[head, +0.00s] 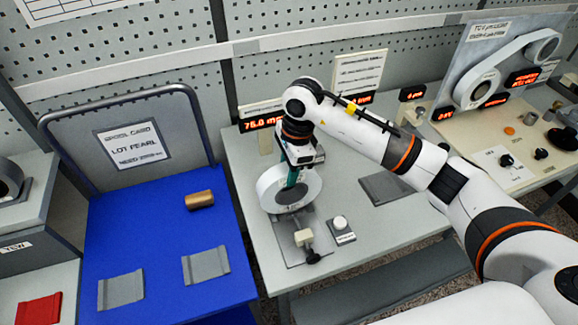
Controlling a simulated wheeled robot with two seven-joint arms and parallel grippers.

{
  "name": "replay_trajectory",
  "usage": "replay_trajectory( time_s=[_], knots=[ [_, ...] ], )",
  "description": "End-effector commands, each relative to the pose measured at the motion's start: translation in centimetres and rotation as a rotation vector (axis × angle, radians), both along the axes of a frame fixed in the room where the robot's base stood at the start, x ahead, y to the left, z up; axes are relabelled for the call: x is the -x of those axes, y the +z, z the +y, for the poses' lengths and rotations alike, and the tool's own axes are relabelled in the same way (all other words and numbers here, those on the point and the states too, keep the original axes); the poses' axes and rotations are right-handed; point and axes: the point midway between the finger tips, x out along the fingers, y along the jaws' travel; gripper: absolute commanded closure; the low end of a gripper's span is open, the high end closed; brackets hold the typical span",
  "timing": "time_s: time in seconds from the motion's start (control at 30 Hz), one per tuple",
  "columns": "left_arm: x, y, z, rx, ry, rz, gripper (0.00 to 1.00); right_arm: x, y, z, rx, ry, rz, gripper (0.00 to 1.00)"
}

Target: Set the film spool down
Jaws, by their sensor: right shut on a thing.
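The film spool, a wide white roll with a dark middle (268,191), is at the left part of the grey worktable (262,247). My right gripper (291,187) reaches down from above and is shut on the spool at its middle; its teal fingers cover part of the core. The spool is over or at the back of a grey plate fixture (285,235) with a small cream block and dark knob at its front. I cannot tell whether the spool touches the surface. My left gripper is out of view.
A white button (340,223) sits right of the fixture. A red display (262,125) reading about 76.0 mm stands behind. A grey pad (385,188) lies under my arm. The blue cart (160,235) at left holds a brown cylinder (200,200) and grey pads.

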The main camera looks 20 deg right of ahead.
Motion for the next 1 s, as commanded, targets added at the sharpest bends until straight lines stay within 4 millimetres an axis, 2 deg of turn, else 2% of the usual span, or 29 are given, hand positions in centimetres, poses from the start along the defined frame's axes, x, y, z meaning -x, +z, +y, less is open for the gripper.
replay_trajectory(
  time_s=[0.17,0.2,0.3,0.33,0.67,0.73,0.87,1.0],
  knots=[
    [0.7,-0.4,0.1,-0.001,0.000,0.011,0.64,0.0,-0.2,0.0,-0.001,0.000,-0.002,1.00],
    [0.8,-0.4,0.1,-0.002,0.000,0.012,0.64,0.0,-0.2,0.0,0.000,0.000,0.000,0.61],
    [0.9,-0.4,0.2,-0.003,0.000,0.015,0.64,0.0,-0.2,0.0,0.000,0.000,0.001,0.44],
    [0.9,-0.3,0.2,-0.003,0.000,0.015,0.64,0.0,-0.2,0.0,0.000,0.000,0.001,0.42],
    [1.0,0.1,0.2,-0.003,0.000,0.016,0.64,0.0,0.2,0.0,0.000,-0.001,0.001,0.42],
    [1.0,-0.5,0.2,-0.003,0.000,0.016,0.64,-0.1,0.6,-0.1,-0.001,0.000,-0.003,0.42],
    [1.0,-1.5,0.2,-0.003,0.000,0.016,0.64,-0.2,2.7,-0.5,0.000,-0.001,-0.007,0.42],
    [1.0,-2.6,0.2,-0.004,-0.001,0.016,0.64,-0.2,5.8,-0.9,0.000,-0.001,-0.006,0.42]
  ],
)
